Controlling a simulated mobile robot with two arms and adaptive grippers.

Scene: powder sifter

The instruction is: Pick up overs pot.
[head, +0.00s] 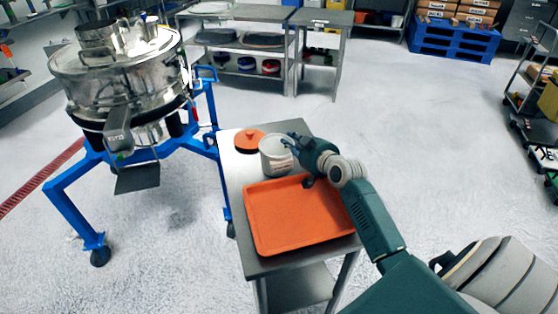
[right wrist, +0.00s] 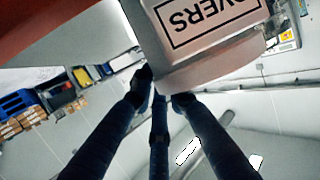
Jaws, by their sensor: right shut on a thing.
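The overs pot (head: 274,160) is a whitish pot standing at the back of the small steel table (head: 232,185), behind the orange tray. In the right wrist view the pot (right wrist: 220,62) fills the top, with its "OVERS" label upside down. My right gripper (head: 291,142) reaches it from the right and is shut on its side near the rim. In the right wrist view its dark fingers (right wrist: 160,95) meet the pot's edge. Whether the pot's base touches the table is hard to tell. My left gripper is not in view.
An orange tray (head: 297,215) covers the table's front. An orange lid (head: 249,140) lies left of the pot. The steel sifter (head: 120,75) on its blue frame (head: 72,200) stands left. A steel bench (head: 268,14) is behind. Open floor (head: 430,130) lies right.

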